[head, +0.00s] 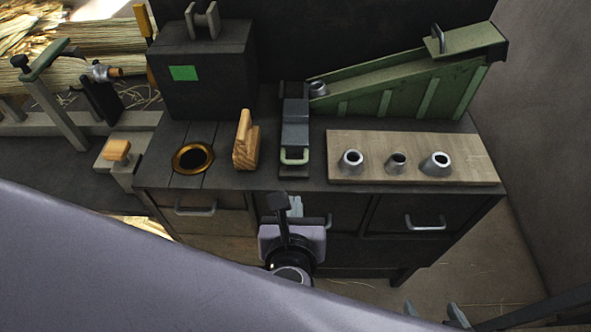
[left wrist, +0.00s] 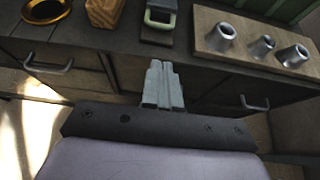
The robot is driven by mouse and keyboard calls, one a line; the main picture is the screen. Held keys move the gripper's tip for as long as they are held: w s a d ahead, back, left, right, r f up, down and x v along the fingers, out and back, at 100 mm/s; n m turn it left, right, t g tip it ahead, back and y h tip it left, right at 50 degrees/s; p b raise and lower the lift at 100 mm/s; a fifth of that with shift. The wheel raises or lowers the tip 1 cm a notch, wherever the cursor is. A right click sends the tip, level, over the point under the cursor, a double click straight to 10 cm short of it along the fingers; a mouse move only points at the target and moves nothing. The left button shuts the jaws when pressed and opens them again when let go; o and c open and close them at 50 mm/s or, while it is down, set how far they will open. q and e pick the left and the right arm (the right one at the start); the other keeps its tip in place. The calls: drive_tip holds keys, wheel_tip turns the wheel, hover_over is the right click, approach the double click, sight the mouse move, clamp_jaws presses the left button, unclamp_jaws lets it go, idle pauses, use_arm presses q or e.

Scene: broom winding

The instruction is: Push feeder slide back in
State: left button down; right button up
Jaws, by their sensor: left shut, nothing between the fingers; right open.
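The feeder slide (head: 295,133) is a dark blue-grey block in a narrow track on the bench top, with a pale green loop handle (head: 294,156) at its near end. The handle also shows at the top of the left wrist view (left wrist: 160,18). My left gripper (head: 295,204) is shut and empty, in front of the bench's front edge, apart from the handle and nearer to me. Its closed fingers show in the left wrist view (left wrist: 162,66), pointing toward the handle. My right gripper (head: 432,309) is open at the bottom right, far from the slide.
A green sloped chute (head: 410,82) meets the track, with a metal ferrule (head: 318,88) at its low end. A wooden board (head: 415,176) with three metal cones is right of the slide. A wooden block (head: 245,145) and brass ring (head: 193,158) are left. Drawer handles (head: 425,224) protrude below.

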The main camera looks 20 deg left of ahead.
use_arm(q)
drive_tip(key=x, duration=0.8)
drive_tip(key=r+x, duration=0.1)
drive_tip(key=x, duration=0.3)
drive_tip(key=shift+w+a+f+b, duration=0.2)
drive_tip(key=shift+w+b, duration=0.15)
drive_tip(key=shift+w, duration=0.1)
use_arm(e)
drive_tip(key=shift+f, duration=0.4)
